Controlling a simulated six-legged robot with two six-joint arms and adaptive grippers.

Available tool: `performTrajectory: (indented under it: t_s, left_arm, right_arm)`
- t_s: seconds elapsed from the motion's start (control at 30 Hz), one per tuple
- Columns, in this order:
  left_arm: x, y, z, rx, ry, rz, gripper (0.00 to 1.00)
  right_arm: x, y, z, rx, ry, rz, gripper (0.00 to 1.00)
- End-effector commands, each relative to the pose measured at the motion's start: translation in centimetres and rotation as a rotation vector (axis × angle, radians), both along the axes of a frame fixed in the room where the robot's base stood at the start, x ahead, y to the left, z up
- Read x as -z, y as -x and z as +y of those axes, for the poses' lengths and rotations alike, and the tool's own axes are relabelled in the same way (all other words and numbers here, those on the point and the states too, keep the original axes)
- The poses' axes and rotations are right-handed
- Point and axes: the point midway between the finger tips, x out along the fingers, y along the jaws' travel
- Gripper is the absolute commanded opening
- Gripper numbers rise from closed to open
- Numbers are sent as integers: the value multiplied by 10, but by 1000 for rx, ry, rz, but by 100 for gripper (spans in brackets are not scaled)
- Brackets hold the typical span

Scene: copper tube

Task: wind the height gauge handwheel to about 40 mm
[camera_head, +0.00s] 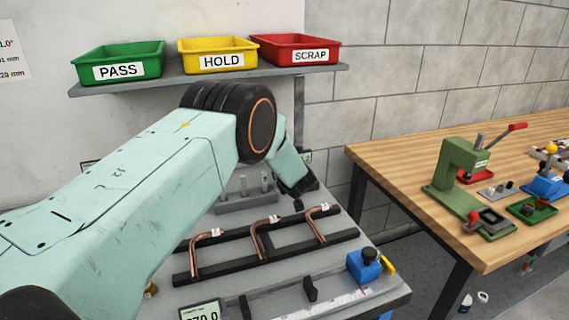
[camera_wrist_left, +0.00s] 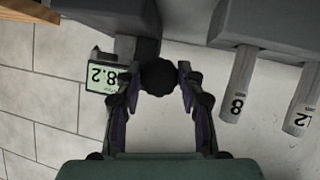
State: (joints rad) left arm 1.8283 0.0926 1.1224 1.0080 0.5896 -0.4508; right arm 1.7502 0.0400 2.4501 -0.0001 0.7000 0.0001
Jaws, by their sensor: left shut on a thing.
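The height gauge handwheel (camera_wrist_left: 160,77) is a dark round knob at the middle of the left wrist view. My left gripper (camera_wrist_left: 161,78) is shut on it, with one finger on each side. Beside it, a gauge display (camera_wrist_left: 103,78) reads 8.2 in the visible part; the left finger is close to its edge and may hide digits. In the head view my left gripper (camera_head: 298,197) reaches down at the back of the grey bench, and the handwheel is not clear there. My right gripper is not in view.
Copper tubes (camera_head: 262,238) lie on black rails at the bench front. A blue block (camera_head: 363,265) and another display (camera_head: 200,312) are nearby. Grey pegs marked 8 (camera_wrist_left: 236,95) and 12 (camera_wrist_left: 302,105) stand close to the gripper. Three bins sit on a shelf (camera_head: 210,78) above.

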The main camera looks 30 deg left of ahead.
Motion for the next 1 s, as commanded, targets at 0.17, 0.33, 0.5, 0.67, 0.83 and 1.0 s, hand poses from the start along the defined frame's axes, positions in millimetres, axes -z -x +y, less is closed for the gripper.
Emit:
performTrajectory:
  t_s: [0.17,0.33,0.5,0.67,0.83,1.0]
  left_arm:
    - [-4,-2,-1,-1,-89,92,7]
    - [-3,-3,-1,-2,-174,187,7]
    - [-1,-4,-1,-3,-261,282,7]
    - [0,-4,-2,-2,-341,371,7]
    - [0,-5,-2,-1,-418,457,7]
    - [0,-5,-3,1,-481,529,7]
  right_arm:
    - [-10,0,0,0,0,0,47]
    - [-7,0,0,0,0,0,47]
    - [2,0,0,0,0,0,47]
    - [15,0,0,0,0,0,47]
    - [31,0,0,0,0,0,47]
    - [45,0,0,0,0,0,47]
